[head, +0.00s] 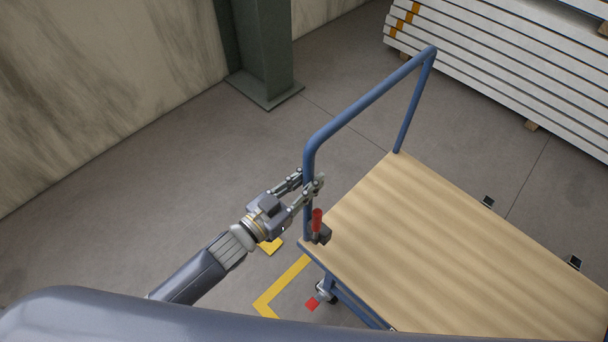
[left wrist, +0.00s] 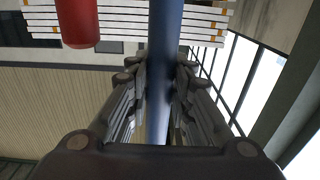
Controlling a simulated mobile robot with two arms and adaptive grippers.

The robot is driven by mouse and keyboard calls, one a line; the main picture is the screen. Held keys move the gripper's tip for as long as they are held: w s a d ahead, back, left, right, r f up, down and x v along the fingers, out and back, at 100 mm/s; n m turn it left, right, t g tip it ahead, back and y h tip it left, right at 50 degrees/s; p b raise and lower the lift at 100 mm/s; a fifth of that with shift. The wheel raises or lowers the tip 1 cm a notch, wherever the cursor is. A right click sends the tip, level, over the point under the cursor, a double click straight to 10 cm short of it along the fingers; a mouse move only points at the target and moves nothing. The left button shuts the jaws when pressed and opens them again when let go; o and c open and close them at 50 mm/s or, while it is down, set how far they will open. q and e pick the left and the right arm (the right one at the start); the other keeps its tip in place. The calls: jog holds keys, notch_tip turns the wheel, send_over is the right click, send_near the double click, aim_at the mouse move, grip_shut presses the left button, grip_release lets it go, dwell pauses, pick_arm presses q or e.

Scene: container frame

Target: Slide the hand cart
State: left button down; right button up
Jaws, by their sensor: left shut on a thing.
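The hand cart (head: 440,240) has a flat wooden deck and a blue tubular handle (head: 375,92) at its left end. My left gripper (head: 312,188) is shut on the near upright of the blue handle, a little above the deck. In the left wrist view the blue upright (left wrist: 165,60) runs between the two fingers of my left gripper (left wrist: 160,95). A red lever (head: 317,219) stands at the deck's corner close below the gripper. It also shows as a red cylinder in the left wrist view (left wrist: 77,22). My right gripper is not in view.
Stacked pale panels (head: 510,65) lie beyond the cart at the upper right. A green steel column (head: 262,50) stands by the stained wall (head: 100,80). Yellow floor marking (head: 280,285) shows beside the cart's near corner. The grey floor to the left is clear.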

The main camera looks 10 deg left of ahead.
pick_arm(q)
jog(key=c, duration=1.4)
grip_release()
jog(key=v, duration=1.2)
